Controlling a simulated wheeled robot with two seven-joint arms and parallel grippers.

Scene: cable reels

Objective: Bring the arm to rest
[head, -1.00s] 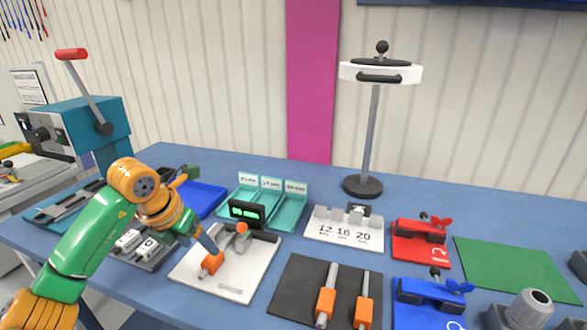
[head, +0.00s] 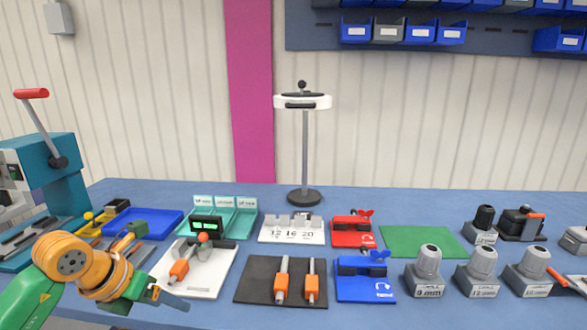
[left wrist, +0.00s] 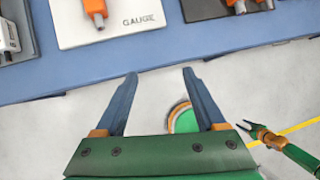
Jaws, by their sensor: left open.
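My left gripper (head: 172,298) is at the lower left of the head view, in front of the white gauge board (head: 205,290). In the left wrist view its two blue-grey fingers (left wrist: 160,73) are spread apart with nothing between them. They hang over the floor, just off the table's front edge. A green and orange arm with a small dark gripper (left wrist: 246,128), seemingly my right one, shows at the right of that view; its jaws are too small to judge.
The blue table (head: 350,205) holds a black mat (head: 250,285) with orange-handled tools, a red fixture (head: 350,230), a blue fixture (head: 362,285), a green mat (head: 420,241) and several grey weights. A teal lever machine (head: 50,160) stands at the left. A lamp-like stand (head: 305,150) is at the back.

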